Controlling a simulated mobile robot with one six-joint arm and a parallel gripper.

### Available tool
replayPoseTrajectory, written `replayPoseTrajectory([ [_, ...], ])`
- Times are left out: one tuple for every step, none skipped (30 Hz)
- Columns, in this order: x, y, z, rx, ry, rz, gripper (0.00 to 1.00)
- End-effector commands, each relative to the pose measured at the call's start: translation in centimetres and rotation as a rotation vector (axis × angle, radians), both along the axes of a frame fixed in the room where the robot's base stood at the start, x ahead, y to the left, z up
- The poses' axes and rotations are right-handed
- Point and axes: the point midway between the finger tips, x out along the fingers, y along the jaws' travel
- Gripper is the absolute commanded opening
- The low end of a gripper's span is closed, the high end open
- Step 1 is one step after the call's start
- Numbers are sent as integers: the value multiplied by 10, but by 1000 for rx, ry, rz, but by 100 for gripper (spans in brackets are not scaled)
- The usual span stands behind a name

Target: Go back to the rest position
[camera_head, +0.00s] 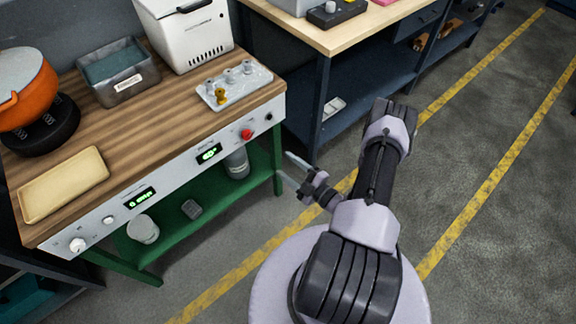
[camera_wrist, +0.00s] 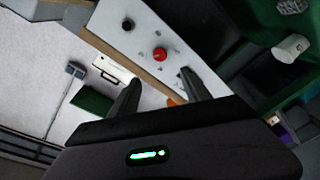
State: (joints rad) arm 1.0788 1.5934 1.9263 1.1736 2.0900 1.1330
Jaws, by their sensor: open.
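My gripper (camera_head: 288,165) is in front of the right end of the wood-topped bench (camera_head: 150,112), out over the floor and apart from the bench in the head view. Its two fingers stand apart with nothing between them. My arm reaches up from my base and bends back toward the bench. In the wrist view, my gripper (camera_wrist: 160,82) also shows open fingers, and the bench's front panel (camera_wrist: 133,45) with its red button (camera_wrist: 160,54) lies beyond them.
The bench top holds an orange pot (camera_head: 28,92), a grey bin (camera_head: 118,75), a white box (camera_head: 187,32), a tray with small fittings (camera_head: 234,86) and a tan pad (camera_head: 64,184). A second table (camera_head: 330,35) stands behind. Open floor with yellow lines (camera_head: 480,75) lies right.

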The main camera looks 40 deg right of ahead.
Motion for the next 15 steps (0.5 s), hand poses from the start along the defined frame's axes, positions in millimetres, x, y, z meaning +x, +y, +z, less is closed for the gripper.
replayPoseTrajectory([
  [0, 0, 0, 0, 0, 0, 56],
  [0, 0, 0, 0, 0, 0, 56],
  [0, 0, 0, 0, 0, 0, 56],
  [0, 0, 0, 0, 0, 0, 56],
  [0, 0, 0, 0, 0, 0, 56],
  [1, 0, 2, -6, -2, 5, 56],
  [4, 1, 6, -21, -8, 19, 56],
  [8, 4, 14, -50, -18, 49, 56],
  [17, 11, 31, -115, -41, 111, 56],
  [25, 20, 49, -187, -69, 178, 56],
  [33, 32, 72, -275, -106, 262, 56],
  [42, 55, 105, -416, -169, 395, 56],
  [46, 74, 131, -537, -228, 503, 56],
  [46, 97, 155, -662, -295, 616, 56],
  [41, 125, 185, -827, -391, 758, 56],
])
